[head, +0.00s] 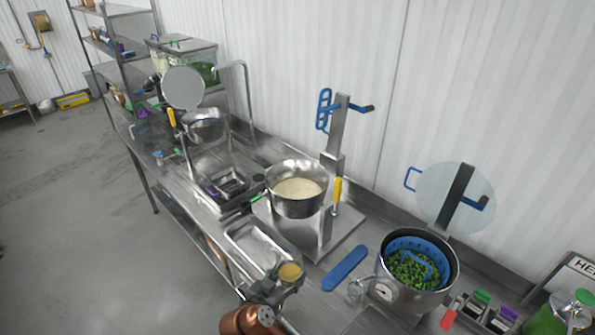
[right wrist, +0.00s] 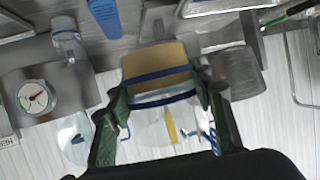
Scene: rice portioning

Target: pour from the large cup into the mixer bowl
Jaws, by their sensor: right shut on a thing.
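My right gripper (head: 272,287) is shut on the large cup (head: 290,273), whose yellow-tan contents show at its open top. In the right wrist view the clear cup (right wrist: 165,98) with a blue band sits between the green fingers. The cup looks roughly upright in the head view, by the right end of the metal tray. The mixer bowl (head: 297,205) is a steel bowl on a stand, holding pale creamy contents. It lies behind and above the cup in the head view, apart from it. My left gripper is not in view.
A metal tray (head: 240,236) lies left of the cup. A blue flat tool (head: 345,267) and a dial gauge (head: 382,291) are to the right. A pot (head: 447,271) with a blue insert holds green pieces. A smaller steel bowl (head: 206,131) stands farther left.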

